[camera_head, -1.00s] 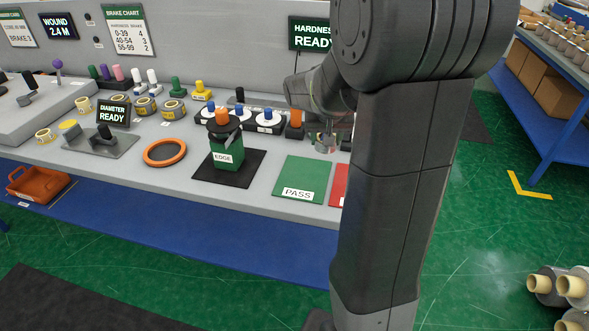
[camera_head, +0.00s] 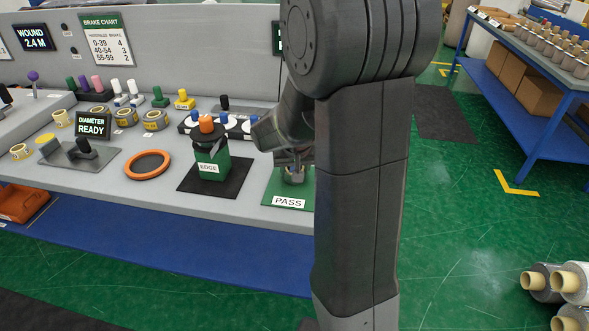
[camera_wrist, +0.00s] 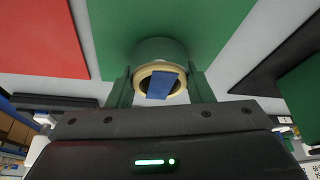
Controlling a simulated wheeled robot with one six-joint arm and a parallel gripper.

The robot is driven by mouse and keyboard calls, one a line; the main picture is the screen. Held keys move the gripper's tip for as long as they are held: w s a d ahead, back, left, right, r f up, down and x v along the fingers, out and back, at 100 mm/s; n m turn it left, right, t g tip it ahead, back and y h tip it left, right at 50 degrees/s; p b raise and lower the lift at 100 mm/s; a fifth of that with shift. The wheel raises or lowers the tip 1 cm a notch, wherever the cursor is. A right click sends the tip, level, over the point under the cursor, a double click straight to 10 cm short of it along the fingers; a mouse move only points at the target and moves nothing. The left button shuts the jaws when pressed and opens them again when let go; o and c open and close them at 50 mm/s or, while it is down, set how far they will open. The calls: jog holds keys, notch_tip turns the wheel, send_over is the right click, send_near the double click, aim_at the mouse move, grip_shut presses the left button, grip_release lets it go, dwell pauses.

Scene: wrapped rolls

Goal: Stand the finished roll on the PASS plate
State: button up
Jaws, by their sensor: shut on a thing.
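The green PASS plate (camera_head: 276,186) lies on the bench, partly hidden by my arm in the head view; it also fills the upper middle of the wrist view (camera_wrist: 215,22). My gripper (camera_head: 294,169) is over this plate. In the wrist view, my gripper (camera_wrist: 160,85) is shut on the roll (camera_wrist: 158,48), one finger on each side. The roll has a pale core end with a blue strip across it. In the head view the roll (camera_head: 294,177) shows small and greyish, seemingly upright. I cannot tell whether its lower end touches the plate.
A red plate (camera_wrist: 40,40) lies beside the green one in the wrist view. The green EDGE stand (camera_head: 210,168) with an orange top stands on a black mat (camera_head: 240,184) to the left. An orange ring (camera_head: 148,165) lies farther left. Blue-topped pieces stand behind.

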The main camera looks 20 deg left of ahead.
jog(key=shift+f, duration=0.2)
jog(key=o, duration=1)
jog(key=shift+r, duration=0.1)
jog(key=shift+s+r, duration=0.1)
jog(key=shift+r, duration=0.4)
jog(key=p+v, duration=0.1)
jog(key=v, duration=1)
jog(key=shift+s+d+r, duration=0.1)
jog(key=shift+d, duration=0.05)
